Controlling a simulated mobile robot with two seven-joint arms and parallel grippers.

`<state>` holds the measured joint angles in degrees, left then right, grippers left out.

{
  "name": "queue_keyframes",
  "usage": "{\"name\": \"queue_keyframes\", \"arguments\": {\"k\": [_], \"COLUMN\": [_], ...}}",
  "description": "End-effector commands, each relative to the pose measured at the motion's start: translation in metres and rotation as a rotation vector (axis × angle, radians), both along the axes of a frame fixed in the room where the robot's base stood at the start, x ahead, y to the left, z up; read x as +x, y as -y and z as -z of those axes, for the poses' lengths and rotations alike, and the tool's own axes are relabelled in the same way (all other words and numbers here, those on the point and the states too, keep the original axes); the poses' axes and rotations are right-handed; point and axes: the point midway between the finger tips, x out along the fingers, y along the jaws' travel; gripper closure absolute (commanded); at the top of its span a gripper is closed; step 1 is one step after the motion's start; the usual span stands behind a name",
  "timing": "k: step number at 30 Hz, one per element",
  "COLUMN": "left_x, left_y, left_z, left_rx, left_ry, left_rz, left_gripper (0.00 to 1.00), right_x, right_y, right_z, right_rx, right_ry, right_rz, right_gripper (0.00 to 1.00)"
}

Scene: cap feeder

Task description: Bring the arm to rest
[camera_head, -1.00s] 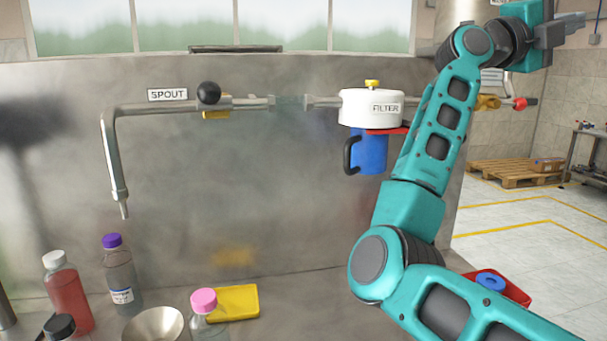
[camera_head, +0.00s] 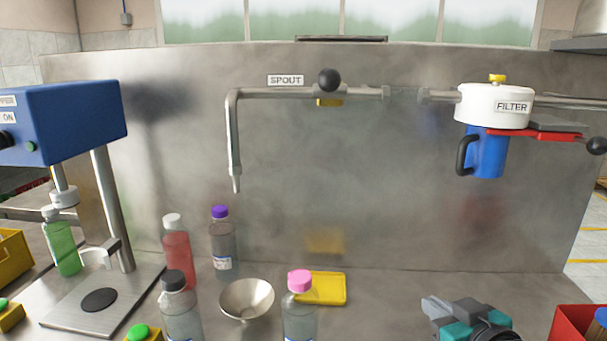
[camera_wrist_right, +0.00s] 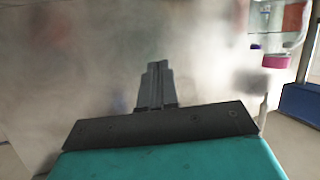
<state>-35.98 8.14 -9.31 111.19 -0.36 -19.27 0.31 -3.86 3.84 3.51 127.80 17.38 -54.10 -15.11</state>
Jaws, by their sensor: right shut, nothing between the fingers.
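My right gripper (camera_head: 436,307) is low at the bottom right of the head view, above the steel bench, with its grey fingers pointing up and left. In the right wrist view its fingers (camera_wrist_right: 157,85) are together with nothing between them, in front of a blurred grey steel surface. The gripper is apart from the bottles and the yellow tray. My left gripper does not show in any view.
A pink-capped bottle (camera_head: 300,310) and a yellow tray (camera_head: 329,289) stand left of my right gripper. A red bin (camera_head: 570,325) is at its right. The filter (camera_head: 492,105) with a blue jug (camera_head: 487,152) hangs above. A blue capping machine (camera_head: 75,120) is at the left.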

Motion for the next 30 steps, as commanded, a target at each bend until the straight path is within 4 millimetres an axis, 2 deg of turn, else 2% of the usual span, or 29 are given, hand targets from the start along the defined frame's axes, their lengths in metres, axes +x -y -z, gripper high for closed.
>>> {"name": "queue_keyframes", "arguments": {"k": [1,3,6,12,18,19,30], "left_x": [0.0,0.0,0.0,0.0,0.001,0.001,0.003], "left_y": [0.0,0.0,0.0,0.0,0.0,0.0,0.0], "left_z": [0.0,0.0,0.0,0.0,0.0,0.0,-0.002], "left_rx": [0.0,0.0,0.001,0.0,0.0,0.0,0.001], "left_ry": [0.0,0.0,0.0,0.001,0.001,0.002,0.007], "left_rz": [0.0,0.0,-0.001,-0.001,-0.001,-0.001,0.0], "left_gripper": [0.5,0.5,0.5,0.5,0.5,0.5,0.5], "right_x": [-0.026,-0.06,-0.103,-0.176,-0.243,-0.244,-0.199], "right_y": [-0.006,-0.011,-0.015,-0.016,-0.013,-0.013,-0.024], "right_z": [0.032,0.065,0.098,0.135,0.154,0.157,0.195], "right_rx": [-0.019,-0.039,-0.062,-0.101,-0.139,-0.139,-0.098], "right_ry": [-0.124,-0.273,-0.446,-0.705,-0.921,-0.925,-0.698], "right_rz": [-0.007,-0.008,0.002,0.035,0.079,0.083,0.054], "right_gripper": [1.0,1.0,1.0,1.0,1.0,1.0,1.0]}}
